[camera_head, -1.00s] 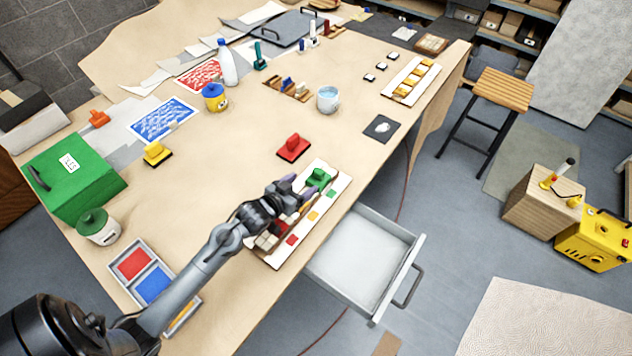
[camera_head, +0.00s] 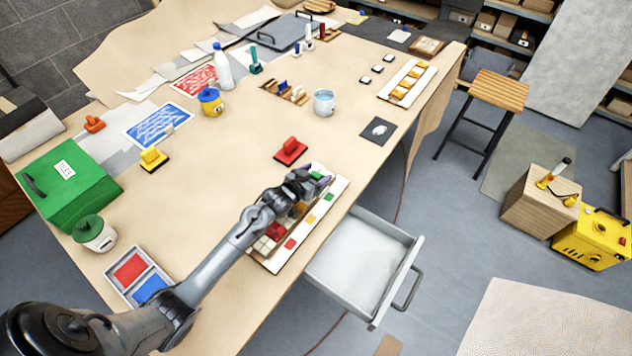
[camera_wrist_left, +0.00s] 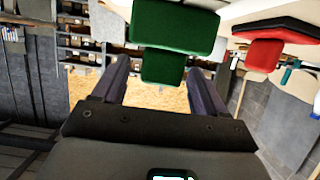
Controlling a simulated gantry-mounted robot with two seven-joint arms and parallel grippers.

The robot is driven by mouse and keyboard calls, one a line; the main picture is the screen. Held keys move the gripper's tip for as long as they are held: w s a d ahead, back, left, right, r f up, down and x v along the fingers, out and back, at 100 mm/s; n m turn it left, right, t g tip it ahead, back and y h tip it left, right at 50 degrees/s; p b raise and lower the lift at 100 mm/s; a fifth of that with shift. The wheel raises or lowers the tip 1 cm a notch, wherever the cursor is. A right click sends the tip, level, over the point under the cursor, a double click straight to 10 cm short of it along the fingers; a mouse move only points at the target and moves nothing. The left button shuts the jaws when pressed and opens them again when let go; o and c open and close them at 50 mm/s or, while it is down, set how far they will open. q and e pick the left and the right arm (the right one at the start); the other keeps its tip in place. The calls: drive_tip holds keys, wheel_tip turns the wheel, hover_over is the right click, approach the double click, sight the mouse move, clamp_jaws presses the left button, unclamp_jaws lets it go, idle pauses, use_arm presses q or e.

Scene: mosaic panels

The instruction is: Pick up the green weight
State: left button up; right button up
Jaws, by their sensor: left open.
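The green weight (camera_wrist_left: 175,28) shows in the left wrist view as a wide block with a narrower handle. My left gripper (camera_wrist_left: 160,85) is open, with the handle between its fingers and a gap visible on each side. In the head view my left gripper (camera_head: 318,180) is at the far end of the white mosaic board (camera_head: 290,256) and hides most of the green weight there. The red weight (camera_head: 291,150) stands on the table just beyond, and it also shows in the left wrist view (camera_wrist_left: 264,54). The yellow weight (camera_head: 152,158) stands farther left. My right gripper is out of view.
An open drawer (camera_head: 410,262) juts from the table's right side. A green box (camera_head: 70,178), a green-lidded jar (camera_head: 94,233) and a tray of red and blue pads (camera_head: 112,254) stand at left. A blue-rimmed cup (camera_head: 325,102) stands farther back. The table middle is mostly clear.

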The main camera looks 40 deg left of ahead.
sight(316, 174)
use_arm(q)
drive_tip(key=shift+w+f, duration=0.1)
clamp_jaws()
idle(0.5)
drive_tip(key=shift+r, duration=0.25)
drive_tip(key=shift+r, duration=0.55)
wheel_tip(316, 174, up, 3)
drive_tip(key=shift+f, duration=0.2)
drive_tip(key=w+d+r+b, duration=0.1)
drive_tip(key=w+d+r, duration=0.3)
drive_tip(key=d+r, duration=0.3)
drive_tip(key=d, duration=0.4)
